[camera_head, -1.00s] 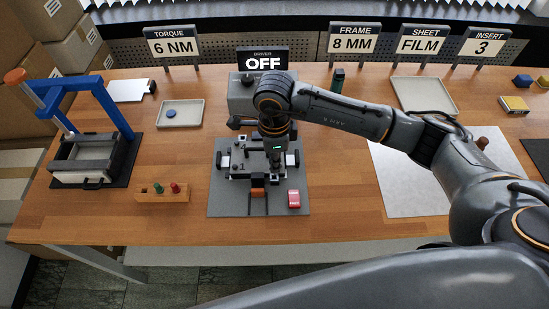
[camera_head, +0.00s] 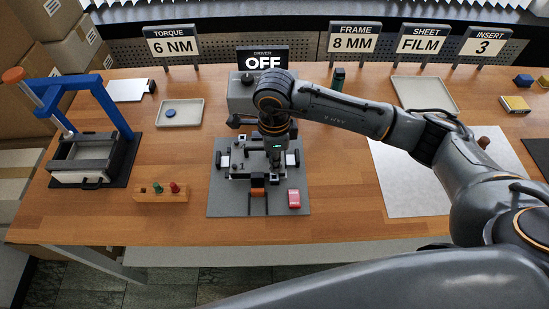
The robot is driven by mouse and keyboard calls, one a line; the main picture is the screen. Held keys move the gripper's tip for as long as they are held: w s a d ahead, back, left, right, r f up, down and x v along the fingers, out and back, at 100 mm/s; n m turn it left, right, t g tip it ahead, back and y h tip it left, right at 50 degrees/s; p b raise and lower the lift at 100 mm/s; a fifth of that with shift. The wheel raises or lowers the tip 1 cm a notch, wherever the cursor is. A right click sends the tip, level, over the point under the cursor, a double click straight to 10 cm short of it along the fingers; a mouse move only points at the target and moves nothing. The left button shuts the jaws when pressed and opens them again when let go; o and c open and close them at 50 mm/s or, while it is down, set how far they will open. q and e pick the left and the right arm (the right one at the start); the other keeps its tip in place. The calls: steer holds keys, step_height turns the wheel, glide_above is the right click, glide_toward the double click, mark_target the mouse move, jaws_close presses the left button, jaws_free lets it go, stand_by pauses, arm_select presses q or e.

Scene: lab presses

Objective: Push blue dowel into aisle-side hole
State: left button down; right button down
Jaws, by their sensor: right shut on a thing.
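No blue dowel can be made out elsewhere, and the holes under the gripper are hidden. A wooden peg block (camera_head: 150,196) left of the mat holds a red peg (camera_head: 175,187), a green peg (camera_head: 158,187) and a small dark one. My left gripper is not in view.
The driver unit (camera_head: 241,95) stands behind the fixture. A blue-framed press (camera_head: 110,100) stands at left. A tray (camera_head: 190,117) holds a blue disc (camera_head: 171,113). A white sheet (camera_head: 405,185) lies right, under my arm.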

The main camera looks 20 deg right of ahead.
stand_by(0.4)
steer(key=shift+b, duration=0.35)
steer(key=shift+b, duration=0.35)
stand_by(0.5)
steer(key=shift+f+b, duration=2.1)
steer(key=shift+b, duration=0.1)
steer(key=c, duration=1.3)
jaws_free()
step_height(320, 180, up, 12)
